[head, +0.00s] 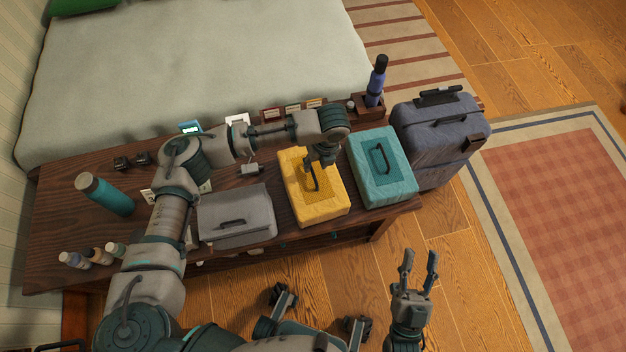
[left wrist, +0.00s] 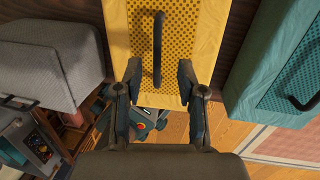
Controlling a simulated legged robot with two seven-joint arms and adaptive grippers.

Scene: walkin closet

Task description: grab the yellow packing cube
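The yellow packing cube (head: 318,207) stands on the dark wooden bench, between a grey case and a teal packing cube. Its black handle (left wrist: 158,50) stands up from the mesh top. My left gripper (head: 322,163) is just above the cube; its arm hides part of the far edge. In the left wrist view my left gripper (left wrist: 158,75) is open, a finger on each side of the handle with gaps between. It looks empty. My right gripper (head: 419,262) is open and empty, over the floor to the right of the bench.
The grey case (head: 235,222) and teal cube (head: 385,170) flank the yellow cube closely. A blue-grey suitcase (head: 440,140) stands right of the bench (head: 60,225). A teal bottle (head: 108,195) and small bottles are at left. A bed (head: 200,60) lies behind.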

